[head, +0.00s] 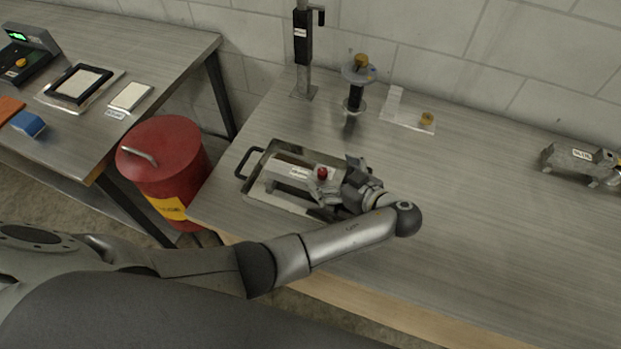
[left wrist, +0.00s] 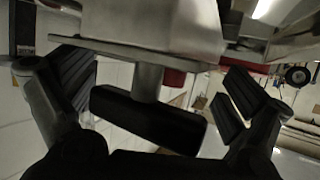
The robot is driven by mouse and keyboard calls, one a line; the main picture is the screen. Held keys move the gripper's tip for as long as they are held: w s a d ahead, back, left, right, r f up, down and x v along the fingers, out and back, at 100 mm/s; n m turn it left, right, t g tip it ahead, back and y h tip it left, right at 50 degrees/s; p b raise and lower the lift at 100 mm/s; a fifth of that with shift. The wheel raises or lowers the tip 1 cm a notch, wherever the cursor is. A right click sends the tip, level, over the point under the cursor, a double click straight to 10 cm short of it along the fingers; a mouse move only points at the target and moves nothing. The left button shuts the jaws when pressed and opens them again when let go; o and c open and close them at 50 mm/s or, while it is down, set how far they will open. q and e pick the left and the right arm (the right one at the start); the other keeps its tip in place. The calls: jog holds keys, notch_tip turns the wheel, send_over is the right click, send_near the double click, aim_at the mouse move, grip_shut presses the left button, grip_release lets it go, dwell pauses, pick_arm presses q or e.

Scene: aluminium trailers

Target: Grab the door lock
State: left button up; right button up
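The door lock (head: 290,172) is a light grey metal body with labels and a red knob on top. It lies on a tray (head: 258,196) with a black side handle, near the left end of the bench in the head view. In the left wrist view the metal body (left wrist: 150,22) has a plate, a short silver shaft and a black crossbar handle (left wrist: 150,119). My left gripper (head: 340,188) is at the lock's right end. Its fingers (left wrist: 155,95) are spread on both sides of the shaft and handle, apart from them. My right gripper is not in view.
A post (head: 303,50) and a spool-like stand (head: 356,90) rise behind the tray. A sheet with a small brass piece (head: 427,118) lies near the wall. Another metal device (head: 578,160) is at the right. A red bin (head: 165,165) stands between the benches. The bench's right middle is clear.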

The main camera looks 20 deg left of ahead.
pick_arm(q)
jog(key=shift+c, duration=3.6)
jog(key=shift+s, duration=0.15)
jog(key=c, duration=0.4)
jog(key=shift+f, duration=0.1)
jog(key=shift+c, duration=1.2)
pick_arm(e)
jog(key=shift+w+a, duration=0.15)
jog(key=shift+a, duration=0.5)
pick_arm(q)
jog(key=shift+a, duration=0.1)
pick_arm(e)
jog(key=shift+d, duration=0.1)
